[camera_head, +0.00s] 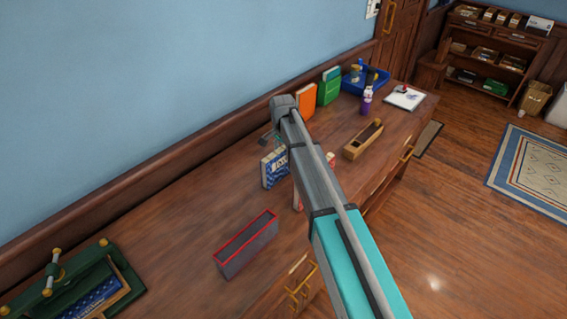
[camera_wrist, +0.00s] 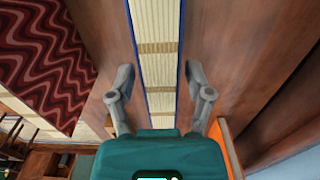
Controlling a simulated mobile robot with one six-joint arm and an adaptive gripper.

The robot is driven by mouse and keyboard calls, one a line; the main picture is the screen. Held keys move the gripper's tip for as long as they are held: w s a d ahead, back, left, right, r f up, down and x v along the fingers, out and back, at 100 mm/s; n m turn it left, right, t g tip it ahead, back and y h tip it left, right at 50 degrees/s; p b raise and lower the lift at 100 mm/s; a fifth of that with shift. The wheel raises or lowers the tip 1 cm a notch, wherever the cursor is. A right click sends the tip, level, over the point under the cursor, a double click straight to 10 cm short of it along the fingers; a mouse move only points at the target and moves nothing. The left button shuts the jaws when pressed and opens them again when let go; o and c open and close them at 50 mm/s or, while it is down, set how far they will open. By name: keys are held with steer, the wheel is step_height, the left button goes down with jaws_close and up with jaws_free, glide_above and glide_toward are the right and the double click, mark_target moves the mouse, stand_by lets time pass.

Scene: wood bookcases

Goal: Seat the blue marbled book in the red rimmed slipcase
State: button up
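The blue marbled book (camera_head: 273,168) stands upright on the desk, partly behind my arm in the head view. In the wrist view its cream page edge (camera_wrist: 157,45) runs between thin blue covers. My gripper (camera_wrist: 159,72) is open, with one finger on each side of the book and a small gap showing at each side. In the head view my gripper (camera_head: 270,138) is just above the book and mostly hidden by my wrist. The red rimmed slipcase (camera_head: 231,262) stands on the desk nearer the front, its dark slot facing up and looking empty.
A red wavy-patterned book (camera_wrist: 45,60) stands beside the blue one, mostly hidden by my arm in the head view. Orange (camera_head: 306,101) and green (camera_head: 328,90) books stand by the wall. A wooden box (camera_head: 355,150) lies right; a green press (camera_head: 75,270) stands front left.

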jaws_close()
steer(key=shift+r, duration=0.2)
step_height(320, 180, up, 2)
steer(key=shift+p, duration=1.2)
steer(key=s+a+r+p, duration=0.3)
steer(key=s+r+p, duration=0.7)
steer(key=s, duration=0.3)
steer(key=shift+s+a+r+p, duration=0.25)
steer(key=shift+s+r+p, duration=0.05)
